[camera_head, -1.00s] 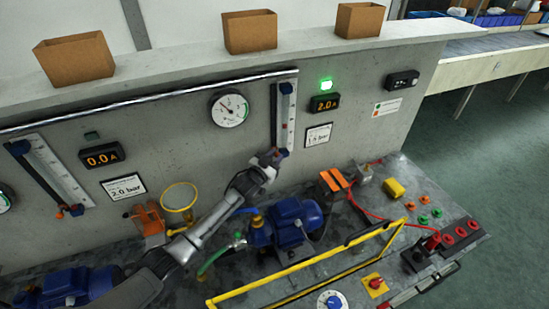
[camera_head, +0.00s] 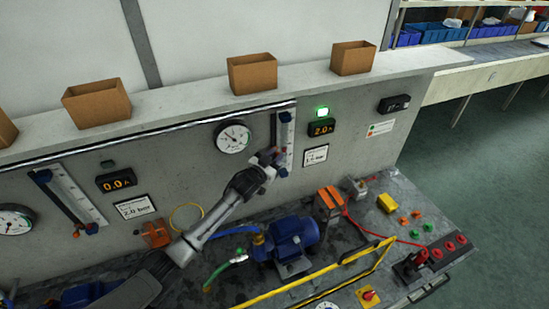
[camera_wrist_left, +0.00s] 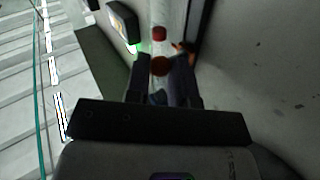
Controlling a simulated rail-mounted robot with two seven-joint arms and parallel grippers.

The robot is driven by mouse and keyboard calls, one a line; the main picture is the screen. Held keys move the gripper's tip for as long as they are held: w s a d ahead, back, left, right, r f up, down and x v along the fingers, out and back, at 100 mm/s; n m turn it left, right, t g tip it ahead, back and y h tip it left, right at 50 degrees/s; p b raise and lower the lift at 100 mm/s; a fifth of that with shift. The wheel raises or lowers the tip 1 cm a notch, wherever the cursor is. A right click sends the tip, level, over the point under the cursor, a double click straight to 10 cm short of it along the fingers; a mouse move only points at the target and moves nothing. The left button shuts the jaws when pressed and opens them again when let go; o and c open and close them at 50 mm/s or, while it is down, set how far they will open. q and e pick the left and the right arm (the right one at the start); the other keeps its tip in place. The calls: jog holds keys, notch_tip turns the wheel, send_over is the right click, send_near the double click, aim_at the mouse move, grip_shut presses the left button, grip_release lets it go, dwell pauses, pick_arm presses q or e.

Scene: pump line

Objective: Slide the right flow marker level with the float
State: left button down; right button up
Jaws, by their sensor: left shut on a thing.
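The right flow meter (camera_head: 287,135) is a narrow upright scale with a clear tube, mounted on the grey wall. In the left wrist view a red float (camera_wrist_left: 159,33) shows in the tube. My left gripper (camera_head: 276,160) is at the lower part of this meter. In the left wrist view its fingers are shut on the orange-red right flow marker (camera_wrist_left: 160,66), which appears close to the float but slightly apart from it. The fingers hide part of the marker. In the head view the gripper hides the meter's lower left side. My right gripper is not in view.
A round gauge (camera_head: 233,138) is left of the meter, and a lit amber display (camera_head: 321,127) is right of it. A blue pump (camera_head: 292,240) and a yellow rail (camera_head: 310,275) lie below. Cardboard boxes (camera_head: 252,74) stand on the ledge.

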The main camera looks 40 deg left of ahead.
pick_arm(q)
jog(key=c, duration=1)
grip_release()
jog(key=s, duration=0.9)
jog(key=s+d+b, duration=0.1)
jog(key=s, duration=0.3)
jog(key=shift+s+d, duration=0.1)
jog(key=shift+s, duration=0.3)
